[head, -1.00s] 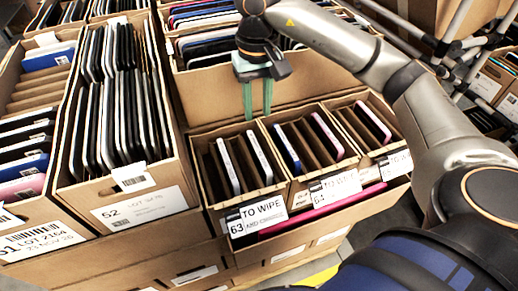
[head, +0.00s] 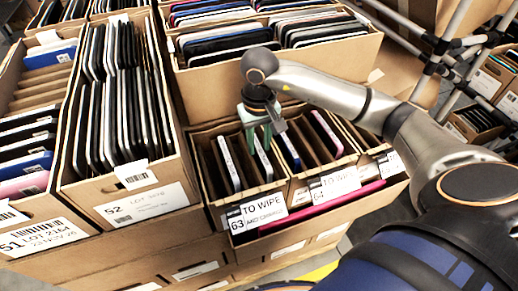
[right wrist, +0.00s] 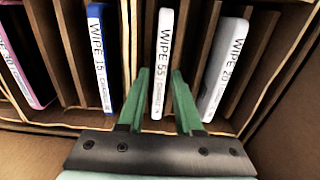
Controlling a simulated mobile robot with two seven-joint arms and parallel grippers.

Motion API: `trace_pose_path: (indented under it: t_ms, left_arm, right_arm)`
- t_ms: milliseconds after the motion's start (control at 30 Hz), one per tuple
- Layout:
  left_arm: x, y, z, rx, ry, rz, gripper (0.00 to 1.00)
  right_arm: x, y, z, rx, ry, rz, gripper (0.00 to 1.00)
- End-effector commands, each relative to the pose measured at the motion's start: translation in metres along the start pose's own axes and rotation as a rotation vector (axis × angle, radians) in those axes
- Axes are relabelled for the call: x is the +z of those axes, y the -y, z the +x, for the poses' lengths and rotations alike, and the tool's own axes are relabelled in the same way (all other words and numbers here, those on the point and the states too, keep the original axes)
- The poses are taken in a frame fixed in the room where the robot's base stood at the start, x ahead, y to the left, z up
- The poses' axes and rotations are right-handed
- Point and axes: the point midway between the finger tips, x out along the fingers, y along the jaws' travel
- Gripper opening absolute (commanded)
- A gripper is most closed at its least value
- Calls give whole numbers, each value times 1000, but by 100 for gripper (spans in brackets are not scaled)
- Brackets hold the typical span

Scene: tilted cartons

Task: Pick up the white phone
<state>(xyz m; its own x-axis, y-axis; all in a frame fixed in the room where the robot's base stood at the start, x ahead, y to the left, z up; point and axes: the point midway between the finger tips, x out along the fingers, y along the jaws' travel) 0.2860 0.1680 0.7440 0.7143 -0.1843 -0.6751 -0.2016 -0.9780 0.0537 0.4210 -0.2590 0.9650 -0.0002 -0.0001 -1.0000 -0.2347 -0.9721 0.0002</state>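A white phone marked WIPE 55 (right wrist: 164,50) stands on edge in a slot in the right wrist view. In the head view it is the right one of two white-edged phones (head: 264,164) in the carton labelled 63 TO WIPE (head: 257,210). My right gripper (head: 259,147) points down over this carton. In the right wrist view its green fingers (right wrist: 160,75) stand either side of the phone's near end, with gaps showing between fingers and phone. It is open. The phone's lower part is hidden in the slot. My left gripper is not in view.
Another white phone marked WIPE 20 (right wrist: 222,70) stands close beside the right finger in the wrist view. A blue phone (right wrist: 100,55) and a pink phone (right wrist: 25,60) stand to the left. Cardboard dividers separate the slots. Fuller cartons (head: 145,205) stand left and behind.

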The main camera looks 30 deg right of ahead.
Motion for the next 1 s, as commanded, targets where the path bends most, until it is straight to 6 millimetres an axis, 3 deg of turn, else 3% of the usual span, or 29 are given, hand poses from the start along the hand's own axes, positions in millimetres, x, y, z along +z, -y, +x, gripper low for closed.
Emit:
trace_pose_path:
  t_ms: [267, 567, 1000]
  left_arm:
    - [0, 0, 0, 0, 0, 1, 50]
    - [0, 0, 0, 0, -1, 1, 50]
    - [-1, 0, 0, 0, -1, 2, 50]
  right_arm:
    - [0, 0, 3, 0, -1, -1, 33]
    - [0, 0, 3, 0, 0, -1, 0]
    - [0, 0, 2, -1, -2, -1, 0]
